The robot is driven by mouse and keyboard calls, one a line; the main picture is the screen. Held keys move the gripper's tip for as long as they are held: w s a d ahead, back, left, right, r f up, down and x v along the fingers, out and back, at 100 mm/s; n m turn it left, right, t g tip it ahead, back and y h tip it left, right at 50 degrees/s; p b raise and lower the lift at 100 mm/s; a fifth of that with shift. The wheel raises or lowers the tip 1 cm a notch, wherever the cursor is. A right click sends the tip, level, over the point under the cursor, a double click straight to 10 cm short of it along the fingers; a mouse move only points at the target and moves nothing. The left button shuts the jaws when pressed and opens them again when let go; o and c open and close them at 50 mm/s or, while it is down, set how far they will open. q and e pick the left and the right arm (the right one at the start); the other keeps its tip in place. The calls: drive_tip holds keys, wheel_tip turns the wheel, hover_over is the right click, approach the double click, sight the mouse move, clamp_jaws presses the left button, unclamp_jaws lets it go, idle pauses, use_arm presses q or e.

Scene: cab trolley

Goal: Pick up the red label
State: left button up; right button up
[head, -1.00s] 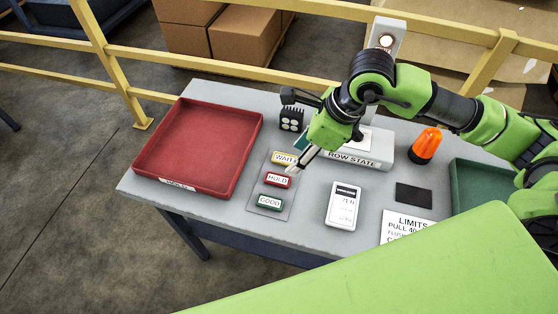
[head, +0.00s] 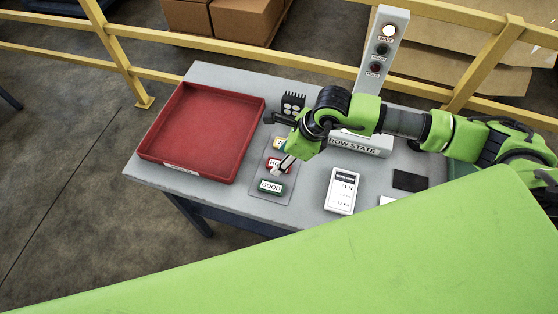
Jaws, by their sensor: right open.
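The red label (head: 271,163) lies on a thin grey pad on the table, between a yellow label (head: 278,144) and the green GOOD label (head: 270,186). My right gripper (head: 284,168) points down over the right part of the red label and hides some of its lettering. It is open, with nothing seen between its fingers. I cannot tell whether the fingertips touch the label. My left gripper is not in view.
A red tray (head: 180,169) stands on the left of the grey table (head: 322,209). A ROW STATE block (head: 368,148) is behind my right arm, and a white meter (head: 342,190) stands to the right of the pad. A signal post (head: 386,30) rises at the back.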

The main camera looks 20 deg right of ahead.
sight(271, 162)
drive_tip(key=shift+x, duration=1.25)
drive_tip(key=c, duration=0.9)
drive_tip(key=shift+c, duration=0.2)
drive_tip(key=shift+r, duration=0.15)
